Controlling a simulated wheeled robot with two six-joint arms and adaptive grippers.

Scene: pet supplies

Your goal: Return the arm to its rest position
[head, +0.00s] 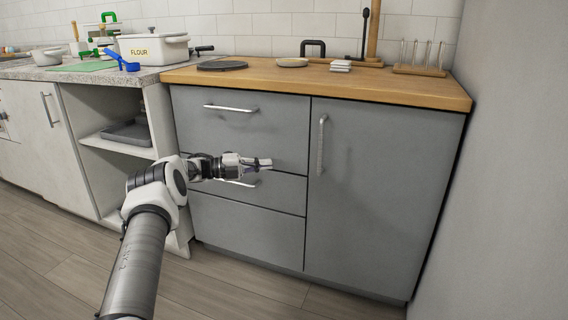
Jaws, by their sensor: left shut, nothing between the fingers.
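My left arm comes in from the bottom left and reaches up to the front of the grey cabinet (360,240). My left gripper (268,164) is shut with nothing in it and points right. In the picture it lies over the middle drawer, near that drawer's handle (238,183). The wrist hides part of the handle, and I cannot tell whether it touches the gripper. The top drawer (275,130), middle drawer and bottom drawer look closed. My right gripper does not show.
A wooden counter (420,92) bears a dark round plate (222,65), a small dish (292,62), white stacked pieces (341,66) and a rack (420,70). At left are a flour bin (153,50) and an open shelf (112,143). A wall (510,200) closes the right side. The floor is clear.

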